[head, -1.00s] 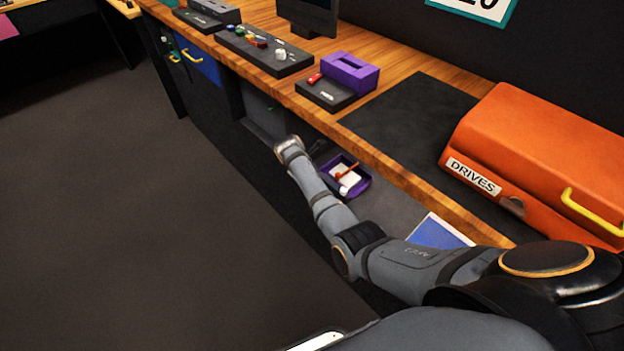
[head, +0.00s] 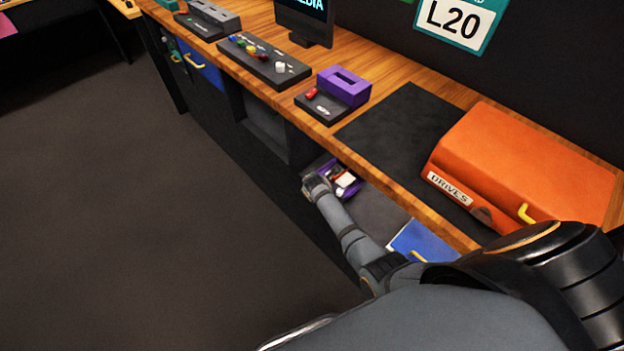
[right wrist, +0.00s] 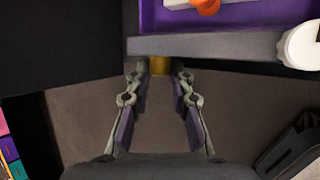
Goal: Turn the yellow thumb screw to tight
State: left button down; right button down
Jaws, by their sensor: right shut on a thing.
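The yellow thumb screw (right wrist: 160,66) shows at the upper middle of the right wrist view, just below the edge of a grey panel (right wrist: 215,46). My right gripper (right wrist: 161,74) is shut on it, with one finger on each side. The fingertips hide the screw's sides, and I see no mark that tells how tight it is. In the head view my right arm reaches under the desk, and the gripper and the screw cannot be made out there. My left gripper is not in view.
A purple tray (head: 350,193) with white and red items lies beyond my right wrist, under the wooden desk (head: 390,197). A blue item (head: 424,241) is to its right. An orange case (head: 520,165) and a purple box (head: 344,86) stand on the desk. The floor at left is clear.

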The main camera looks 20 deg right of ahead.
jog(key=shift+s+f+t, duration=0.1)
jog(key=shift+t, duration=0.3)
jog(key=c, duration=1.2)
grip_release()
jog(key=shift+o, duration=0.2)
jog(key=v, duration=1.2)
jog(key=shift+d, duration=0.2)
